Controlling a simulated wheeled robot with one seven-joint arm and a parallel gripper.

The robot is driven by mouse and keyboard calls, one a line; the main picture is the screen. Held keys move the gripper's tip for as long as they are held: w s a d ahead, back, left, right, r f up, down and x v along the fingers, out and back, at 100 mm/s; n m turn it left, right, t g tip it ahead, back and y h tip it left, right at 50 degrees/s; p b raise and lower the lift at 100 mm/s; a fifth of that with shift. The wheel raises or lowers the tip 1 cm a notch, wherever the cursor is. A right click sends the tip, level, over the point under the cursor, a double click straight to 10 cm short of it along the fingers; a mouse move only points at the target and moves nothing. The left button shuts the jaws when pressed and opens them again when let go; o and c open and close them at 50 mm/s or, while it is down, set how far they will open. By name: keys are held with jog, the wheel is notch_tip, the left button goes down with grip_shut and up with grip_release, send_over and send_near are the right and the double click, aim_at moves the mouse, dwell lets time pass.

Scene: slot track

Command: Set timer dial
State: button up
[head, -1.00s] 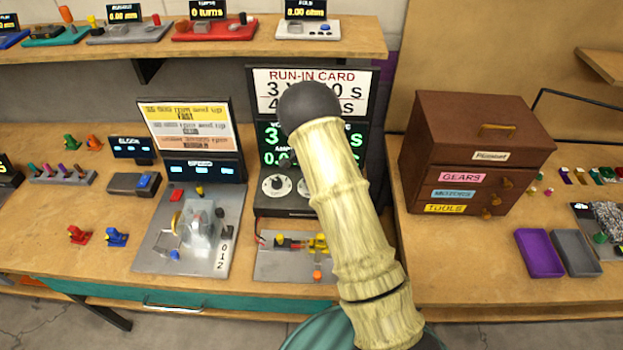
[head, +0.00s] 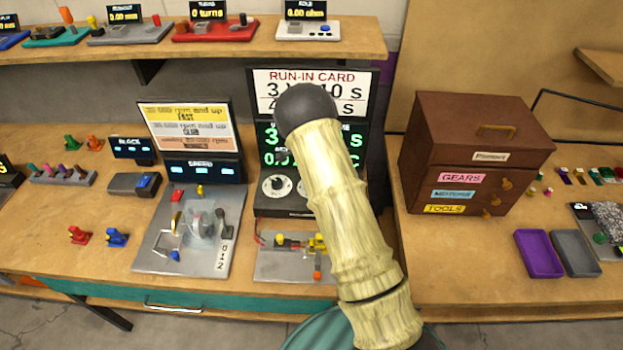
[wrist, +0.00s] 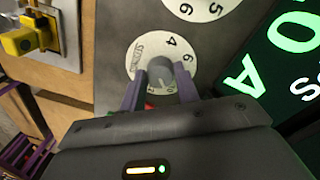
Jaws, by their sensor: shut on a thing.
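The timer panel (head: 268,207) stands at mid bench, below a green-lit display (head: 270,140). The left dial (head: 277,186) shows its white face and dark knob; the right dial is mostly behind my arm. In the wrist view, the purple fingers of my gripper (wrist: 161,80) are shut on the grey knob of a white dial (wrist: 138,52). Its face carries the word SECONDS and numbers, partly covered by the fingers. The other dial (wrist: 196,8) is cut off at the top of that view. My gripper is hidden in the head view.
A run-in card (head: 312,78) sits above the display, partly covered by my arm. A grey plate with yellow parts (head: 290,262) lies in front of the panel. A speed station (head: 190,235) stands left and a brown drawer box (head: 475,150) right.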

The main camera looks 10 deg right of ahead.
jog(key=o, duration=1)
jog(key=shift+c, duration=0.2)
notch_tip(320, 180, up, 18)
jog(key=w+b, duration=0.1)
jog(key=b, duration=0.1)
jog(key=shift+f+b, duration=0.25)
jog(key=shift+b, duration=0.05)
jog(key=shift+a, duration=0.1)
jog(key=s+f+n+t, duration=0.2)
jog(key=s+n, duration=1.2)
jog(key=s, duration=1.4)
jog(key=shift+s+d+t, duration=0.2)
jog(key=shift+s+t, duration=0.05)
jog(key=shift+t, duration=0.45)
